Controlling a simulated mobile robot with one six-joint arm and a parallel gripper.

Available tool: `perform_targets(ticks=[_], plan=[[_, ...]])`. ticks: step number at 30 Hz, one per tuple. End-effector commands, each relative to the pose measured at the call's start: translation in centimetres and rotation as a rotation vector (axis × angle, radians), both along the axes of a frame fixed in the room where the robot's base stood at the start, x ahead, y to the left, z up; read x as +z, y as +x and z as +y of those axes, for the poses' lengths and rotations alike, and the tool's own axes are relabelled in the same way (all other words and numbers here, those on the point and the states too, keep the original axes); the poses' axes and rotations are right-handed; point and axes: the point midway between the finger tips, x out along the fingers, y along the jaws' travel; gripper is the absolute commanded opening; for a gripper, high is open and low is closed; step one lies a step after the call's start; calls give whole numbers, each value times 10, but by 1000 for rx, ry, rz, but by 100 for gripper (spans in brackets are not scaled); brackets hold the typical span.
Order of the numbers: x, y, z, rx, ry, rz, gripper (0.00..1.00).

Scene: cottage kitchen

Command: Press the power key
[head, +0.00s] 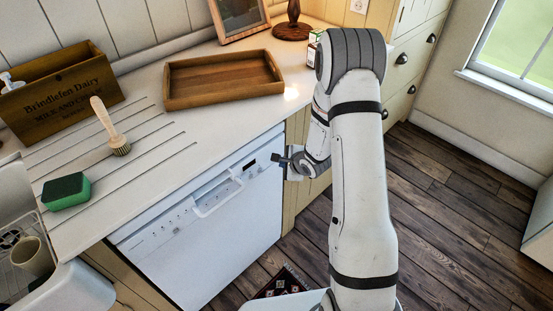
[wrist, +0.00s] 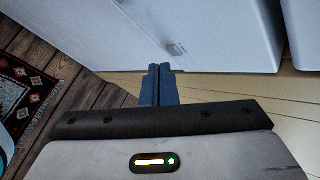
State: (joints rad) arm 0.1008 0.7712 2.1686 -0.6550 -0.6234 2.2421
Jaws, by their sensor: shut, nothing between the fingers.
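A white dishwasher (head: 215,225) is built in under the counter, and its door and control panel (head: 185,220) face my arm. The panel has a handle recess, small marks and a dark display (head: 249,164) near its right end. I cannot tell which mark is the power key. My gripper (head: 275,158) is shut and empty, just in front of the panel's right end. In the wrist view its two blue fingers (wrist: 159,68) lie side by side below the white dishwasher front (wrist: 220,30). A small grey patch (wrist: 176,49) shows close beyond the fingertips. I cannot tell whether they touch anything.
On the counter (head: 150,125) are a wooden tray (head: 220,99), a wooden crate (head: 60,110), a brush (head: 112,135) and a green sponge (head: 66,190). A patterned rug (head: 284,284) lies on the floor before the dishwasher. Open wooden floor (head: 440,200) is at right.

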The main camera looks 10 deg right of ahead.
Motion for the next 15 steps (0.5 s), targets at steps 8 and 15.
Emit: perform_targets(ticks=[8,15], plan=[[1,-11,-8,-1,0,2,0],[1,-30,-22,-2,0,2,0]])
